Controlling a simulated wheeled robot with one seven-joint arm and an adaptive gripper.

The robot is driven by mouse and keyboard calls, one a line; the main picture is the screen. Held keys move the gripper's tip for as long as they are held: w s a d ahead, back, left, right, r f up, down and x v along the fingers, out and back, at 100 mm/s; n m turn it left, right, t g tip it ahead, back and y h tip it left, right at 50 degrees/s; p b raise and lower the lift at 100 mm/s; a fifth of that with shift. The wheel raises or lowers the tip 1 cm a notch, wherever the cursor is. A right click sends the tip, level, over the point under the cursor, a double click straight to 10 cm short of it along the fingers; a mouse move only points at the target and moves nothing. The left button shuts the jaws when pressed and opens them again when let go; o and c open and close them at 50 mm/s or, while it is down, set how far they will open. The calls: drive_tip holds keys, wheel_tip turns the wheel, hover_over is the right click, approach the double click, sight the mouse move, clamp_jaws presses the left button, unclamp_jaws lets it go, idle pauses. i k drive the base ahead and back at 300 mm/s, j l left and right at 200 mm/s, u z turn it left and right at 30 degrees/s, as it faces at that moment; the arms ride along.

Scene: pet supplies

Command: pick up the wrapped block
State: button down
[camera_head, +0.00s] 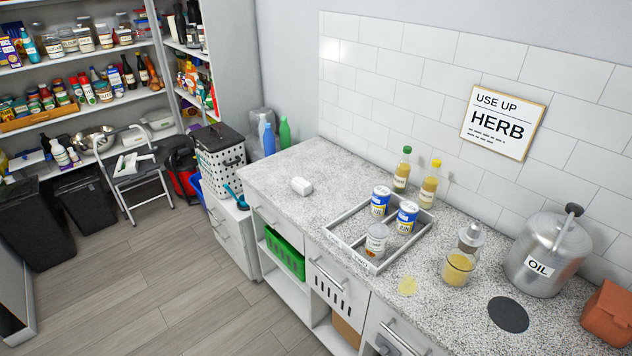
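My gripper is not in this view.
A grey divided tray (343,243) holds several labelled cans right of the block. Two oil bottles (402,170) stand behind it. The counter around the block is clear.

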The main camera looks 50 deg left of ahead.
sight(300, 184)
drive_tip(key=u, duration=2.05)
drive_tip(key=i+j+u, duration=0.1)
drive_tip(key=i+j, duration=0.15)
drive_tip(key=i, duration=0.55)
drive_tip(key=i+j+u, duration=0.1)
drive_tip(key=i, duration=0.7)
drive_tip(key=i+j+u, duration=0.15)
drive_tip(key=i, duration=0.65)
drive_tip(key=j, duration=0.1)
